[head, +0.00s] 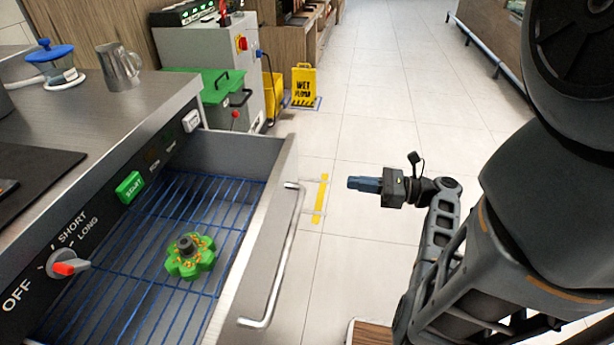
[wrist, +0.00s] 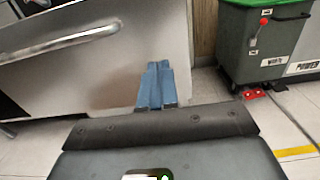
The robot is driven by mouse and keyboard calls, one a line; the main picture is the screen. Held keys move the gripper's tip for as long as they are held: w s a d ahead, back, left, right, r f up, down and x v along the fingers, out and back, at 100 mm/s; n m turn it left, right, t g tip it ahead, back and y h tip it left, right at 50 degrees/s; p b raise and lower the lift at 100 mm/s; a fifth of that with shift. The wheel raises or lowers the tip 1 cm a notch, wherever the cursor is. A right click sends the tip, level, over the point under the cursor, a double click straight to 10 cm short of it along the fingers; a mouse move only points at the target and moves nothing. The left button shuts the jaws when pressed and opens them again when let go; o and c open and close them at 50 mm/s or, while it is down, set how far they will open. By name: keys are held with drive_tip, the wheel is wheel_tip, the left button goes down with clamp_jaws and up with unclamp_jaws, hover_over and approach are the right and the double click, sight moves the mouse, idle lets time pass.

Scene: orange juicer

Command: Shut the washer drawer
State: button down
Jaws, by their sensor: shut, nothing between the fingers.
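The washer drawer (head: 262,225) is pulled out from the counter in the head view, with its long metal handle (head: 285,262) on the outer face. A blue wire rack (head: 120,265) lines the drawer, and a green scalloped part (head: 190,257) sits on it. My gripper (head: 352,183) is right of the drawer front, apart from the handle in the head view, with its blue fingers together and empty. In the wrist view the fingers (wrist: 157,72) point toward the drawer's front panel (wrist: 115,65); the handle (wrist: 70,40) is to their left. Whether they touch the panel cannot be told.
The control panel has a green start button (head: 129,187) and a red-tipped dial (head: 65,266). A metal jug (head: 118,66) stands on the counter. A green-lidded bin (head: 215,90) and a yellow wet-floor sign (head: 303,86) stand beyond the drawer. The floor to the right is open.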

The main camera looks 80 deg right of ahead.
sight(293, 176)
drive_tip(key=w, duration=0.9)
drive_tip(key=w+b, duration=0.1)
drive_tip(key=w, duration=0.3)
drive_tip(key=shift+w+a, duration=0.15)
drive_tip(key=shift+a, duration=0.1)
drive_tip(key=shift+w, duration=0.1)
drive_tip(key=w, duration=0.8)
drive_tip(key=w+p, duration=0.1)
drive_tip(key=w, duration=0.7)
drive_tip(key=w+a, duration=0.1)
drive_tip(key=w, duration=0.7)
drive_tip(key=shift+f, duration=0.1)
drive_tip(key=shift+w, duration=0.85)
drive_tip(key=shift+w+a+r, duration=0.1)
drive_tip(key=shift+r, duration=0.1)
